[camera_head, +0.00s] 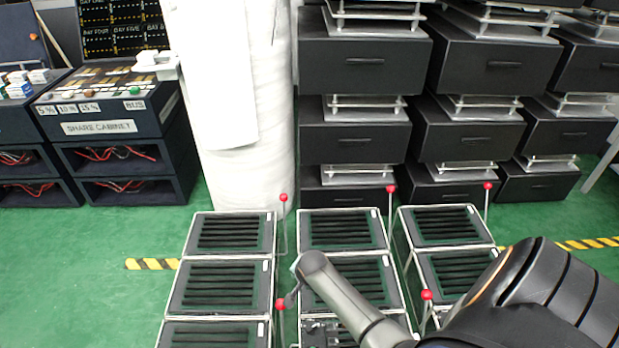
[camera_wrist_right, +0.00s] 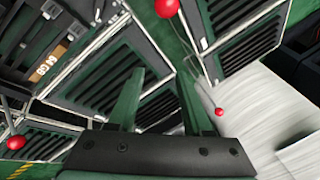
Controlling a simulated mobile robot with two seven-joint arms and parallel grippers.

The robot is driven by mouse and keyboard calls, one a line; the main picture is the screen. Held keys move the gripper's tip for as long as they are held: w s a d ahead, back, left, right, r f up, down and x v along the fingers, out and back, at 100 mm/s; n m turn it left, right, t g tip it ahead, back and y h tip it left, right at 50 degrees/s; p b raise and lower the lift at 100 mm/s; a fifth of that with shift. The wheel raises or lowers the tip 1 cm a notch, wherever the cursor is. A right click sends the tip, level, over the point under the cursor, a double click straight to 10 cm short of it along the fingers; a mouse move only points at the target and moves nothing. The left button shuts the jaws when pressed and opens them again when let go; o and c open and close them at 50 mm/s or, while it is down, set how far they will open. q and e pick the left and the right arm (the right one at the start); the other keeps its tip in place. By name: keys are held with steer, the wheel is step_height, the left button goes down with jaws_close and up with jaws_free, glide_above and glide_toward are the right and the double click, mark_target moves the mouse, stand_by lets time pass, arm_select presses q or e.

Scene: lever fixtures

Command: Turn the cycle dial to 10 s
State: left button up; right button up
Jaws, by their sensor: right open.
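I cannot make out a dial marked in seconds in either view. My right gripper (camera_wrist_right: 160,78) is open in the right wrist view, its two green fingers apart with nothing between them. Its fingers point toward the black slatted fixtures (camera_wrist_right: 105,80). My right arm (camera_head: 345,295) reaches in from the lower right over the fixtures in the head view; its gripper is not clear there. My left gripper is in neither view.
Slatted fixtures (camera_head: 228,233) stand in rows, with red-knobbed levers (camera_head: 283,198) beside them. Black drawers (camera_head: 365,62) fill the back. Green floor is clear at left.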

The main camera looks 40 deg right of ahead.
mark_target(309, 329)
steer(key=s+a+f+m+g+y, duration=0.2)
steer(key=s+a+f+m+g, duration=0.15)
steer(key=s, duration=0.25)
steer(key=shift+m+g, duration=0.25)
steer(key=shift+g, duration=0.2)
steer(key=f+b, duration=0.2)
steer(key=f, duration=0.1)
steer(key=f+b, duration=0.2)
steer(key=f, duration=0.2)
steer(key=f+b, duration=0.3)
steer(key=shift+s+d+f, duration=0.15)
steer(key=shift+d+f, duration=0.1)
steer(key=shift+f, duration=0.15)
steer(key=shift+f+b, duration=0.6)
steer(key=shift+f, duration=0.15)
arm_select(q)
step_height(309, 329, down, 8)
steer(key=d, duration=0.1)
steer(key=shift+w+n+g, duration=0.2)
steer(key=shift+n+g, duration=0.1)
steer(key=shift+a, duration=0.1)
arm_select(e)
jaws_close()
